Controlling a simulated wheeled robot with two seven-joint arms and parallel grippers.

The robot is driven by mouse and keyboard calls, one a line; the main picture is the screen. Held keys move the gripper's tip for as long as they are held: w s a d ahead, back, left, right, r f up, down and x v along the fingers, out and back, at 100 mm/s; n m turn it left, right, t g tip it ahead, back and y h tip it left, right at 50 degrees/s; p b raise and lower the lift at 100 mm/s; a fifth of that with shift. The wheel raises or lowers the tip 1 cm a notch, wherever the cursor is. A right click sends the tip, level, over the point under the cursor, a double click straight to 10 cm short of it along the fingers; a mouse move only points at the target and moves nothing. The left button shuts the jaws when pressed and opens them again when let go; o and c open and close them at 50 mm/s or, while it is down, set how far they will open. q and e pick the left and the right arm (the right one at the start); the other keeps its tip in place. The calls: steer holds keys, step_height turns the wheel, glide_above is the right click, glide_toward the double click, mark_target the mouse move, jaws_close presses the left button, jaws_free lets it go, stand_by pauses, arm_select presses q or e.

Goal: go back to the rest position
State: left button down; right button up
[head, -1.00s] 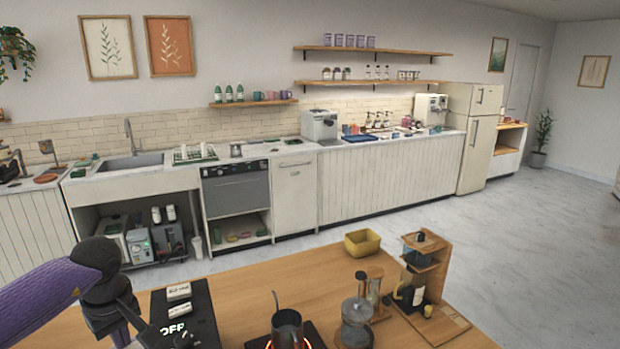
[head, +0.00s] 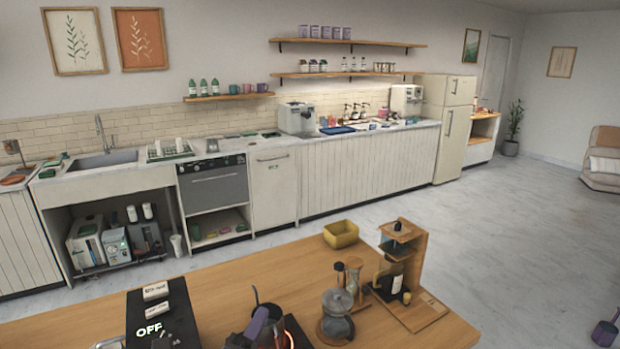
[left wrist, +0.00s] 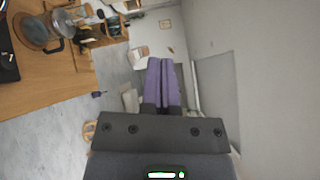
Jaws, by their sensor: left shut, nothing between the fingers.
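My left gripper (head: 258,325) shows low in the head view as purple fingertips at the bottom edge, in front of the dark pot (head: 270,310) on the glowing burner. Whether it touches the pot cannot be told. In the left wrist view its two purple fingers (left wrist: 165,82) are pressed together with nothing between them, with open floor and wall beyond. The rest of the left arm is out of the head view. My right gripper is not in view.
The wooden table (head: 225,285) holds a black box marked OFF (head: 160,312), a glass carafe (head: 336,316), an hourglass-shaped brewer (head: 353,278), a yellow bin (head: 341,234) and a wooden dripper stand (head: 410,265).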

arm_select(q)
steer(key=s+a+f+n+g+y, duration=0.35)
steer(key=s+f+n+g, duration=0.4)
steer(key=s+n, duration=0.35)
steer(key=s+a+f+n+g+y, duration=0.35)
steer(key=s+f+n+g, duration=0.35)
steer(key=s+f+n, duration=0.3)
steer(key=s+f+n+g+h+b, duration=0.15)
steer(key=f+b, duration=0.35)
steer(key=f, duration=0.8)
steer(key=s+f+y+b, duration=0.15)
steer(key=f+b, duration=0.25)
steer(key=f, duration=0.9)
steer(key=s+a+f+g+b, duration=0.1)
steer(key=s+a+f+b, duration=0.2)
steer(key=s+f+b, duration=0.5)
steer(key=s+f, duration=0.7)
steer(key=f, duration=0.4)
steer(key=shift+a+g+h, duration=0.3)
steer(key=shift+a+h, duration=0.05)
steer(key=shift+h, duration=0.05)
